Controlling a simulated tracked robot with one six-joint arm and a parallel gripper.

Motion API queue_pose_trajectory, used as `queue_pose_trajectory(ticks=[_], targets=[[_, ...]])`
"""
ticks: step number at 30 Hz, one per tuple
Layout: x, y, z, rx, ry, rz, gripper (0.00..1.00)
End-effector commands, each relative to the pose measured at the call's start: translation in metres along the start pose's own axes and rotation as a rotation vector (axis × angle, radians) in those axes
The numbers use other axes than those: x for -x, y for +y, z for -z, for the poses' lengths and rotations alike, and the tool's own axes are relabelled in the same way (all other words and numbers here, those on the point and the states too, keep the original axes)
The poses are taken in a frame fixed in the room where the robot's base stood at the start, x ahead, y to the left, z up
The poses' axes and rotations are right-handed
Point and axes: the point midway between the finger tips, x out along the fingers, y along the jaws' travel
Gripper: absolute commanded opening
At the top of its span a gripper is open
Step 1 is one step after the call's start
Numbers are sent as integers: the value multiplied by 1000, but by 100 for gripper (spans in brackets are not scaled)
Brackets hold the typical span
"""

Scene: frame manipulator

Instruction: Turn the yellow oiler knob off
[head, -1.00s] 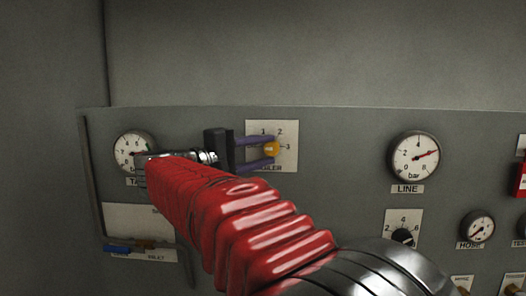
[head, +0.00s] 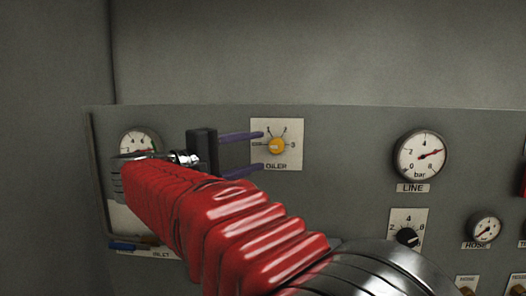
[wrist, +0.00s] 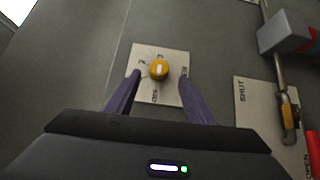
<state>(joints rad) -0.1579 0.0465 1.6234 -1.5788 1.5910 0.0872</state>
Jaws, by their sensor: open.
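The yellow oiler knob (head: 277,146) sits on a white plate (head: 292,160) marked OFF, 1, 2, 3 and OILER. Its pale mark seems to lie toward OFF, on the left of the plate in the head view. In the wrist view the knob (wrist: 158,70) lies between my two purple fingers, and its mark runs up and down, in line with the OFF label. My gripper (head: 263,150) is open, with its fingertips just left of the knob, one higher and one lower. The wrist view of my gripper (wrist: 160,73) shows a gap on both sides of the knob.
A gauge (head: 139,143) is partly behind my arm on the left. The LINE gauge (head: 420,155), a black knob (head: 407,236) and the HOSE gauge (head: 485,228) are to the right.

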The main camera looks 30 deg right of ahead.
Motion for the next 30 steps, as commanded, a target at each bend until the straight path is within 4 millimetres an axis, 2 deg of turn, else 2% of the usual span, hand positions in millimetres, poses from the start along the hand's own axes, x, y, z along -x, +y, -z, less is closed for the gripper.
queue_pose_trajectory(ticks=[9, 15, 21, 30], targets=[[52, -1, 2, 1, 4, 1, 49], [78, -2, 1, 2, 2, 2, 49], [87, -2, 0, 2, 0, 2, 49], [87, -2, 0, 2, -1, 2, 49]])
